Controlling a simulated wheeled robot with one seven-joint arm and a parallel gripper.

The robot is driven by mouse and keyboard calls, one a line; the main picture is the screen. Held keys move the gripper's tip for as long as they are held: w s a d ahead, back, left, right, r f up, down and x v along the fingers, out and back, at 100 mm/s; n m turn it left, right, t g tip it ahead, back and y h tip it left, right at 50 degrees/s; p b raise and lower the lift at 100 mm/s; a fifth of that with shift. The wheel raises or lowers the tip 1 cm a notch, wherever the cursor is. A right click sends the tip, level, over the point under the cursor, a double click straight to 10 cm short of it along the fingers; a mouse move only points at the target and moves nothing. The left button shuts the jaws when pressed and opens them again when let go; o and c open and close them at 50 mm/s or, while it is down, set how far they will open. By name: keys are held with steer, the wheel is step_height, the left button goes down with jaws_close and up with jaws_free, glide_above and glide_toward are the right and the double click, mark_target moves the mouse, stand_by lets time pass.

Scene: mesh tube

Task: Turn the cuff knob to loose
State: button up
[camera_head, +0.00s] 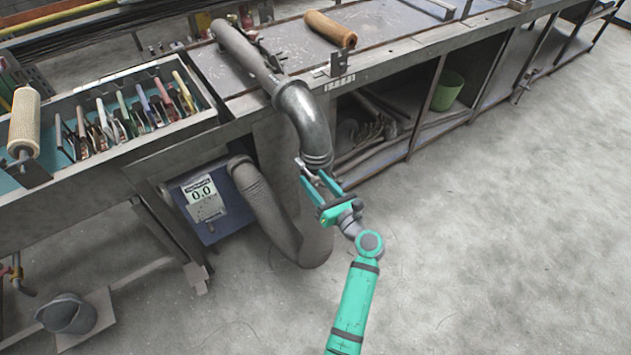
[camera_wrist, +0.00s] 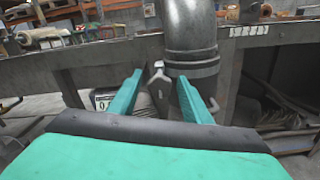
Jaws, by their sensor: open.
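The cuff knob (camera_wrist: 158,76) is a small grey winged piece on the lower end of the grey metal elbow pipe (camera_head: 305,112). In the wrist view it stands between my two teal fingers, near the left one, and appears beyond the fingertips or close to them; I cannot tell if anything touches. In the head view the knob (camera_head: 304,168) shows small at the pipe's end, just by the left finger. My gripper (camera_head: 316,181) is open below the elbow's mouth. The elbow's cuff end (camera_wrist: 192,62) fills the upper middle of the wrist view. The knob's setting cannot be read.
A grey hose (camera_head: 268,205) loops from a blue box (camera_head: 205,205) whose display reads 0.0. The workbench edge (camera_head: 390,62) runs behind the pipe. A rack of coloured clamps (camera_head: 140,110) stands at left. The floor at right is clear.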

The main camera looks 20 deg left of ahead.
steer(key=c, duration=1)
steer(key=shift+c, duration=0.2)
